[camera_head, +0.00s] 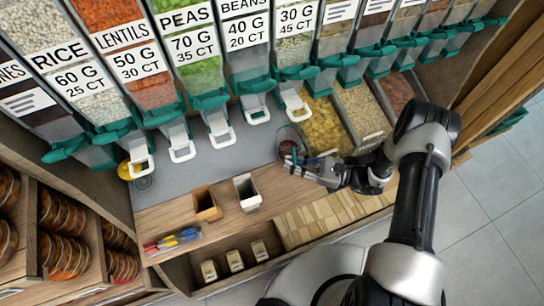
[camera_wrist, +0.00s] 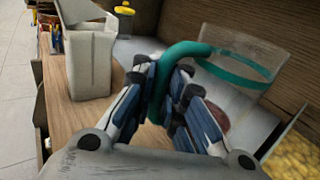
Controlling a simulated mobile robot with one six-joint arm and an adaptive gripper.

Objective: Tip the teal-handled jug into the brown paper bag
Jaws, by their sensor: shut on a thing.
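The clear jug (camera_wrist: 235,78) has a teal band and a teal handle (camera_wrist: 186,54). My gripper (camera_wrist: 176,92) is shut on that handle. In the head view, my gripper (camera_head: 293,160) and the jug (camera_head: 288,145) are at the right end of the grey counter. Something dark red shows low in the jug; how much is unclear. I cannot tell whether the jug touches the counter. The brown paper bag (camera_head: 207,206) stands open on the wooden counter, left of the jug, beyond a white bag. In the wrist view it is mostly hidden behind the white bag.
The white bag (camera_head: 247,194) stands between the brown bag and my gripper. Dispensers with teal spouts (camera_head: 209,100) hang along the back. A yellow-topped item (camera_head: 129,171) is at the left; colourful tools (camera_head: 172,241) lie at the front left. Bins of dry food (camera_head: 326,124) are at the right.

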